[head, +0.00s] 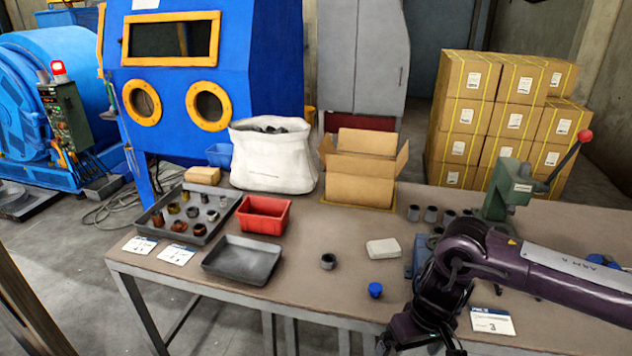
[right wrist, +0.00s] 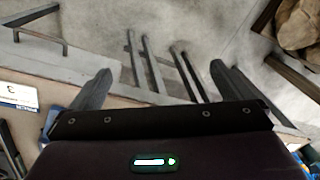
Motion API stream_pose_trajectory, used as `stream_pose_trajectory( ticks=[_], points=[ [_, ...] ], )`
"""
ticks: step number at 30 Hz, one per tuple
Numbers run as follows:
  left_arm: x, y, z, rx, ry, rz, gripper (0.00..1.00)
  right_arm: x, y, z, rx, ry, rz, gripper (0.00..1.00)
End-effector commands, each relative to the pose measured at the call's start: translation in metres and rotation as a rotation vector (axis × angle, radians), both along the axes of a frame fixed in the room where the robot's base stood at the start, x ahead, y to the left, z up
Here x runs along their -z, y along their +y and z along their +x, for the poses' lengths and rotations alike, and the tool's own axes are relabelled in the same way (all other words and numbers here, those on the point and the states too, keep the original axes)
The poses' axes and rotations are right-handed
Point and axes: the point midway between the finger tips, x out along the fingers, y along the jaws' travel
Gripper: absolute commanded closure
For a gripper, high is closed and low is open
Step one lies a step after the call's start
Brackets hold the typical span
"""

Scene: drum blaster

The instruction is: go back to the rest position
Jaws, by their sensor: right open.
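My right arm (head: 560,268), dark purple, comes in from the right over the right part of the table and bends down at the front edge. Its fingers cannot be made out in the head view. In the right wrist view my right gripper (right wrist: 163,82) is open, its two dark fingers wide apart with nothing between them. Behind them show the table's edge and the grey floor. My left gripper is not in view.
The table (head: 345,245) holds a dark parts tray (head: 160,230), red bin (head: 263,216), empty black tray (head: 242,260), white sack (head: 272,160), open carton (head: 360,185), small grey ring (head: 328,262), blue cap (head: 375,290) and green lever press (head: 505,190). The table's middle has free room.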

Motion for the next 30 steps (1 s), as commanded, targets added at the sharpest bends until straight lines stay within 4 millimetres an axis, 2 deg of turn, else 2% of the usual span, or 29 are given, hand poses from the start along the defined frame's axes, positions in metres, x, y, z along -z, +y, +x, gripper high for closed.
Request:
stream_pose_trajectory(
  ticks=[5, 11, 15, 18, 20, 23, 26, 27, 29, 30],
  points=[
    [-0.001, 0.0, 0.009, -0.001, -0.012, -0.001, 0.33, 0.017, 0.036, 0.015, -0.083, -0.03, 0.112, 0.0],
    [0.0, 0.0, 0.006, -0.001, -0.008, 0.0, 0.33, 0.041, 0.088, 0.038, -0.181, -0.108, 0.287, 0.0],
    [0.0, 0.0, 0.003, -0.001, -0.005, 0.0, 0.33, 0.071, 0.128, 0.062, -0.222, -0.214, 0.443, 0.0],
    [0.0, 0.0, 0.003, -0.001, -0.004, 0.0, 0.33, 0.104, 0.144, 0.079, -0.21, -0.315, 0.529, 0.0],
    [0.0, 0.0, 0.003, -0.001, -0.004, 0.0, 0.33, 0.129, 0.146, 0.086, -0.184, -0.373, 0.553, 0.0],
    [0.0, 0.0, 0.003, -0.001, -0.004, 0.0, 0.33, 0.183, 0.134, 0.086, -0.121, -0.453, 0.546, 0.0],
    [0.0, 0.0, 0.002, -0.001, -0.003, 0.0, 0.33, 0.25, 0.107, 0.066, -0.047, -0.494, 0.48, 0.0],
    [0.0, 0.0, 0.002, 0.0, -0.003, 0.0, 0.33, 0.275, 0.095, 0.053, -0.023, -0.499, 0.445, 0.0],
    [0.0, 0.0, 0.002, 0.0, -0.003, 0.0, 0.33, 0.31, 0.077, 0.03, 0.008, -0.495, 0.39, 0.0],
    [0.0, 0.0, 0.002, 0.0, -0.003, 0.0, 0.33, 0.332, 0.066, 0.012, 0.025, -0.486, 0.352, 0.0]
  ],
)
